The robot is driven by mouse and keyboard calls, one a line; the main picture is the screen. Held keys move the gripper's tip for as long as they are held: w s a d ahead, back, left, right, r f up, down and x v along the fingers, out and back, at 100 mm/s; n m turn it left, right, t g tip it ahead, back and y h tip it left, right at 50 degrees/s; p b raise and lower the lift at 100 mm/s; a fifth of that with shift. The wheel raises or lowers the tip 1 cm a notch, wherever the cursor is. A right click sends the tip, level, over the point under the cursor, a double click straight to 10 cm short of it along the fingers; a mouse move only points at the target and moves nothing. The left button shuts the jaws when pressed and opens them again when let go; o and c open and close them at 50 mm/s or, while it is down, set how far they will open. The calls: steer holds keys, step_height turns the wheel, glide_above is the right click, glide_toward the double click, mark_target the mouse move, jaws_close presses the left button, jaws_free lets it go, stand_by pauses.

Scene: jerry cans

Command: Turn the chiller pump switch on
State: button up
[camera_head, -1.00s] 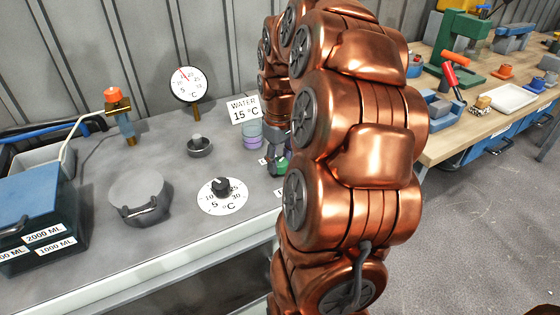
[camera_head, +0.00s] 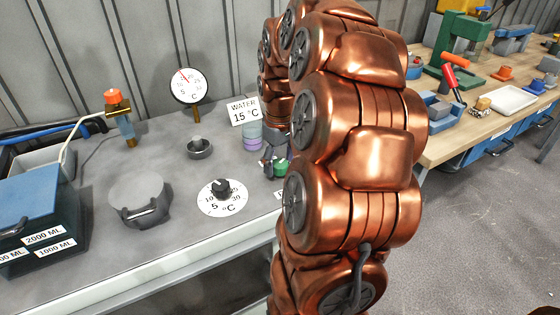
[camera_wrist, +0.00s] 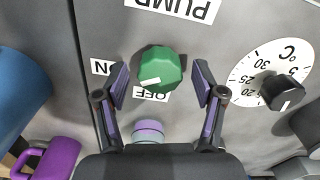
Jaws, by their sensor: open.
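The pump switch is a green round knob (camera_wrist: 162,66) with a white pointer mark, seen from above and upside down in the wrist view. Its mark points toward the OFF label (camera_wrist: 151,95); the ON label (camera_wrist: 102,67) is to its left, partly behind a finger. My gripper (camera_wrist: 160,82) is open, one finger on each side of the knob, with gaps showing. In the head view the green knob (camera_head: 281,167) shows beside my gripper (camera_head: 270,160), partly hidden by my arm.
The temperature dial (camera_head: 222,197) sits close to the left of the switch. A lidded round hatch (camera_head: 138,197) and a blue box (camera_head: 38,220) are further left.

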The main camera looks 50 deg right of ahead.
mark_target(280, 163)
steer(key=shift+r, duration=0.1)
step_height(280, 163, up, 12)
stand_by(0.5)
stand_by(0.5)
steer(key=s+a+f+n+g, duration=0.1)
steer(key=s+a+f, duration=0.2)
steer(key=a, duration=0.7)
steer(key=s+a+f+g, duration=0.1)
steer(key=s+a+f, duration=0.25)
steer(key=a, duration=0.55)
steer(key=s+a+f+g, duration=0.1)
steer(key=s+a+f, duration=0.75)
steer(key=s, duration=0.35)
step_height(280, 163, up, 17)
steer(key=w+t+p, duration=0.1)
steer(key=p, duration=1.4)
steer(key=shift+w+r, duration=0.15)
